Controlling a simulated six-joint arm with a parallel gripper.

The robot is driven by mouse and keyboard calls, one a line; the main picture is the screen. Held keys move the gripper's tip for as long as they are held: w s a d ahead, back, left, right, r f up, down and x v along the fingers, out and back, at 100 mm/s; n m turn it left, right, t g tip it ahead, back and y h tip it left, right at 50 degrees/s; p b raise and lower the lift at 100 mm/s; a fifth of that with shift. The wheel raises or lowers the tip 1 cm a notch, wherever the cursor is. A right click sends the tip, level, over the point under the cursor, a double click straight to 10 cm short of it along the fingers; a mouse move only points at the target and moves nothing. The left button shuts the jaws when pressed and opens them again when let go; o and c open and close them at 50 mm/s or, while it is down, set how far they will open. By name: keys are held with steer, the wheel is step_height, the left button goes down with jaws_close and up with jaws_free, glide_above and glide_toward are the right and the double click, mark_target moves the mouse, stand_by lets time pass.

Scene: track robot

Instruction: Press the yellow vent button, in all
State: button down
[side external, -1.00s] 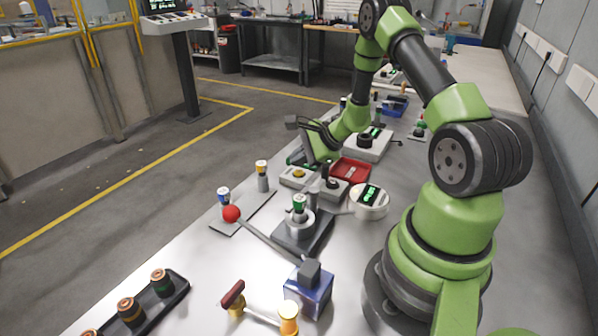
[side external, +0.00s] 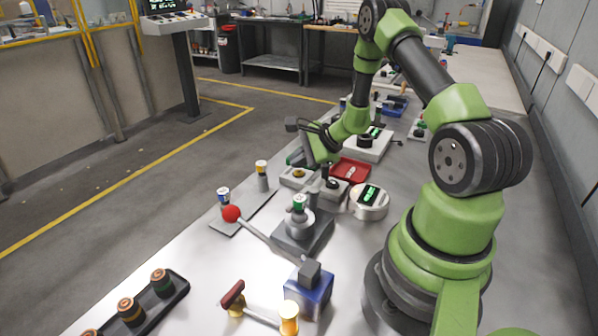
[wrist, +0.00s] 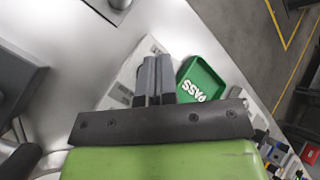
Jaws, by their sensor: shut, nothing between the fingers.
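The yellow button (side external: 298,173) sits on top of a small pale grey box near the middle of the bench in the side view. My gripper (side external: 325,171) points down just right of this box, by a small grey box with a black knob (side external: 333,184). In the wrist view my gripper (wrist: 154,75) has its two dark fingers shut together with nothing between them. The yellow button cannot be made out in the wrist view. I cannot tell the exact height of the fingertips or whether they touch anything.
A red tray (side external: 354,170) lies right of my gripper. A green PASS tray (wrist: 201,82) is beside my fingers in the wrist view. A round white display unit (side external: 369,202), a red-ball lever (side external: 231,213) and upright capped cylinders (side external: 262,176) stand nearby.

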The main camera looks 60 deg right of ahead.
mark_target(299, 173)
steer(key=shift+f, duration=0.55)
stand_by(0.5)
stand_by(0.4)
steer(key=shift+r, duration=0.8)
steer(key=shift+r, duration=2.5)
